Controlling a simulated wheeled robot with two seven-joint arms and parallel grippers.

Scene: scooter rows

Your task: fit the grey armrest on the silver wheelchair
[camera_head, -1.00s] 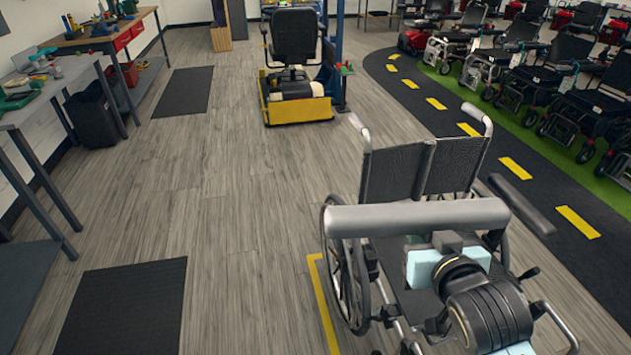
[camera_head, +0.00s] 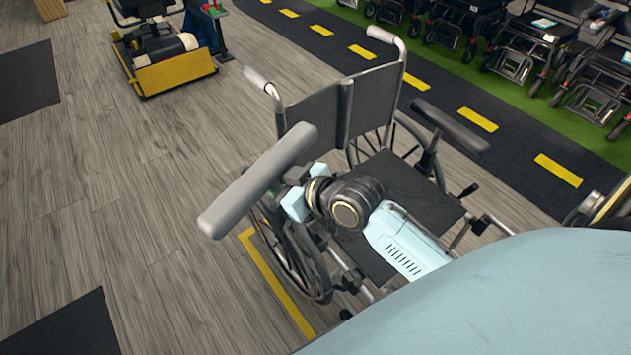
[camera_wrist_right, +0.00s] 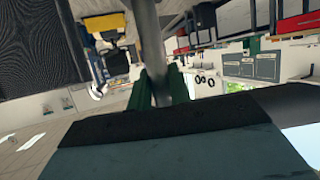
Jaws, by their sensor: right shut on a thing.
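The silver wheelchair (camera_head: 378,100) stands upright with black backrest, black seat and silver push handles. A dark armrest (camera_head: 450,126) is on its right side. The grey armrest (camera_head: 255,182) is a long padded bar, held diagonally above the wheelchair's left side, over the left wheel. My right gripper (camera_head: 304,188) is shut on it near its middle, and my arm reaches across the seat. In the right wrist view the armrest (camera_wrist_right: 148,40) runs up from between the green fingers (camera_wrist_right: 160,92). The left side's armrest mount is hidden behind my gripper. My left gripper is out of view.
Yellow floor tape (camera_head: 275,285) runs along the wheelchair's left side. A chair on a yellow base (camera_head: 165,65) stands at the back left. Dark wheelchairs (camera_head: 535,50) line the green strip at the back right.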

